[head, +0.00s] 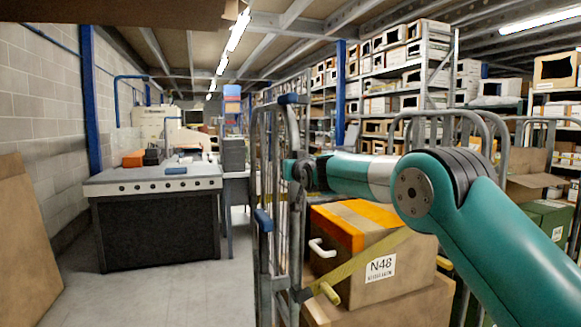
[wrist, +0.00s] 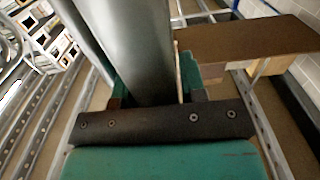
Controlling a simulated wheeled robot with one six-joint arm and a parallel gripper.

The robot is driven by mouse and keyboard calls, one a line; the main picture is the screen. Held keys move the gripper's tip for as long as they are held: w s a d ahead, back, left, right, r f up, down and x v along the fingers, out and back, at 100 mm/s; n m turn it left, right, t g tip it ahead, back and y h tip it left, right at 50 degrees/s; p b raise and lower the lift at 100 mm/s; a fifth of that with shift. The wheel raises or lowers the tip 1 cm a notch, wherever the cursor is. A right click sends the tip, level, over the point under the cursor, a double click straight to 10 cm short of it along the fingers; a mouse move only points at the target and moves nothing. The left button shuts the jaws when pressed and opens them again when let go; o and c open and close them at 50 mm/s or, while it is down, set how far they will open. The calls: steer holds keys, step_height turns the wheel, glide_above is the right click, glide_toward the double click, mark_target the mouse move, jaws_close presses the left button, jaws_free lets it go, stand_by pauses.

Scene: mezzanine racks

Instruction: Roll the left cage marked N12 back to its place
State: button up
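A roll cage of grey tubes (head: 264,190) stands in the middle of the head view, with blue fittings on its near upright. No N12 mark shows; the one readable label, N48, is on a cardboard box (head: 385,268) with orange tape and a yellow strap, just right of that upright. My gripper (head: 301,172) is at the cage's upright, at about mid height. In the wrist view a thick grey tube (wrist: 135,45) runs between the teal fingers of my gripper (wrist: 155,88), which look closed on it. The cage's wheels are hidden.
A dark-fronted workbench (head: 155,225) stands to the left, with clear grey floor (head: 175,290) before it. A brown board (head: 25,235) leans at the far left wall. More cages and loaded shelves (head: 385,75) fill the right. A blue post (head: 90,100) stands by the wall.

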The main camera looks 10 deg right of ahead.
steer(key=shift+s, duration=0.1)
steer(key=s+d+b, duration=0.3)
steer(key=s+b, duration=0.2)
steer(key=s, duration=1.2)
steer(key=shift+d, duration=0.2)
steer(key=s+f+n+g+p, duration=0.1)
steer(key=s+f+g+p, duration=0.2)
steer(key=s, duration=1)
steer(key=s+f+n+g+p, duration=0.2)
steer(key=s+g, duration=0.6)
steer(key=s, duration=0.6)
steer(key=s+a+f+n+g+p, duration=0.1)
steer(key=s+f+g+p, duration=0.3)
steer(key=s, duration=1)
steer(key=g+p, duration=0.1)
steer(key=g, duration=0.1)
steer(key=shift+f+n+g+y, duration=0.3)
steer(key=shift+f+n+y, duration=0.05)
steer(key=shift+n+y, duration=0.05)
